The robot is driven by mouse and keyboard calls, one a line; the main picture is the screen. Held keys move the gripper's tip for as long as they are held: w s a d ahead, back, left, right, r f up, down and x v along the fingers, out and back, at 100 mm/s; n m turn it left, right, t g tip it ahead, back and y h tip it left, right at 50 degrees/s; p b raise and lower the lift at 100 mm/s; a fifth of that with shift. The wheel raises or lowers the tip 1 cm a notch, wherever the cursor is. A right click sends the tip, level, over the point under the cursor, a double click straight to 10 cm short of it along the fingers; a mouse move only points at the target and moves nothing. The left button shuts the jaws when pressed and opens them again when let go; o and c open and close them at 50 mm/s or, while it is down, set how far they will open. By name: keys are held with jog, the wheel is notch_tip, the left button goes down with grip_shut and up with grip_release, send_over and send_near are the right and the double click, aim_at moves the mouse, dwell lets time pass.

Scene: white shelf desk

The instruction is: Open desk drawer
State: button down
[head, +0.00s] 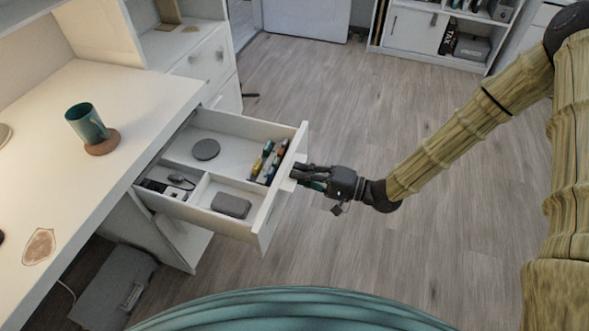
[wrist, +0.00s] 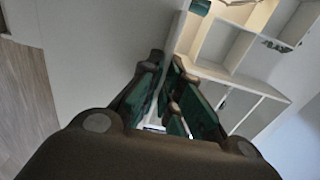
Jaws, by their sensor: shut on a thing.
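The desk drawer (head: 265,205) in the head view is pulled well out from under the white desk top. It holds a round dark disc (head: 206,149), a grey box (head: 231,205), several markers (head: 268,162) and small dark items in its compartments. My gripper (head: 297,176) is at the middle of the drawer's front, its fingers shut on the drawer handle. The handle itself is mostly hidden by the fingers. In the wrist view, the fingers (wrist: 168,100) close together in front of the pale drawer front, with compartments showing beyond.
A grey case (head: 115,285) lies on the floor under the desk. A shelf unit (head: 412,32) stands at the back. The wooden floor right of the drawer is clear.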

jog(key=shift+w+d, duration=0.1)
jog(key=c, duration=1.6)
grip_release()
jog(key=shift+c, duration=0.2)
jog(key=v, duration=1.2)
